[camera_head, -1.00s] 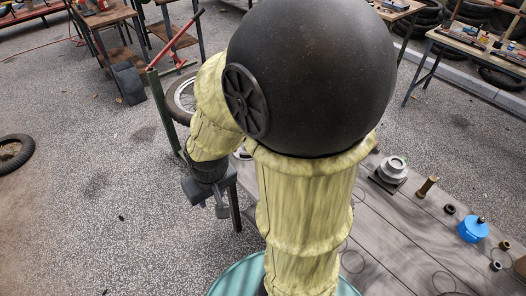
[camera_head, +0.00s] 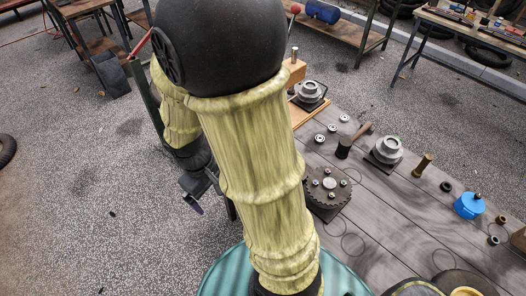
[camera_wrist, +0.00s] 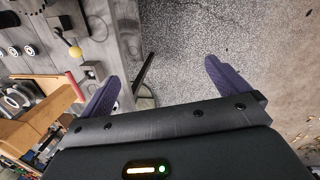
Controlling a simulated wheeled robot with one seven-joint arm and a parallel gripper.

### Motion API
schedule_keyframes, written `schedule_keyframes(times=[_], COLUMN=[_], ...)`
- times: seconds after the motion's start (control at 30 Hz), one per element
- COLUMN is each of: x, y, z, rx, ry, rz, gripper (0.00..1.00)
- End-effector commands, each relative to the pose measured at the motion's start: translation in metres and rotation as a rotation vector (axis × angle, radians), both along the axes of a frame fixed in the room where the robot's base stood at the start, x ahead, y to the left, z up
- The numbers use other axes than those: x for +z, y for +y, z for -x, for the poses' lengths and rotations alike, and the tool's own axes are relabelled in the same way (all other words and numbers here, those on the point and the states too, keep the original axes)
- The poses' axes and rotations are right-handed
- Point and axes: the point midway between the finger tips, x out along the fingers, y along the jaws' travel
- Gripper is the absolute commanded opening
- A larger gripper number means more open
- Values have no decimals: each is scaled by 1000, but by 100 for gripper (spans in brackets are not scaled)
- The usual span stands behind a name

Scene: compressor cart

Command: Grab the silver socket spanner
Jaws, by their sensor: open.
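I cannot make out the silver socket spanner for certain in either view. A small upright silvery piece (camera_head: 295,55) stands by a wooden block (camera_head: 294,72) at the table's far end, but I cannot tell what it is. My gripper (camera_head: 197,192) hangs beyond the left side of the table in the head view, partly behind my arm. In the wrist view my gripper (camera_wrist: 162,80) is open, with its two dark fingers wide apart and nothing between them. Beneath it are the table edge and the ground.
The grey plank table (camera_head: 375,205) carries a dark toothed disc (camera_head: 329,188), a hammer (camera_head: 352,139), a grey flanged part (camera_head: 386,151) and a blue container (camera_head: 469,206). A yellow ball-topped part (camera_wrist: 75,52) shows in the wrist view.

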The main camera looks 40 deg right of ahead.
Motion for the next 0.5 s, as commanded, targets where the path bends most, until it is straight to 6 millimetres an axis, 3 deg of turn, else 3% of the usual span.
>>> schedule_keyframes(times=[0.03,0.2,0.37,0.5], x=[-28,-76,-107,-126], y=[-7,-41,-75,-97], z=[2,1,-17,-47], rx=[73,320,546,731], ry=[85,352,585,769], rz=[54,272,519,771], gripper=[100,100,100,100])
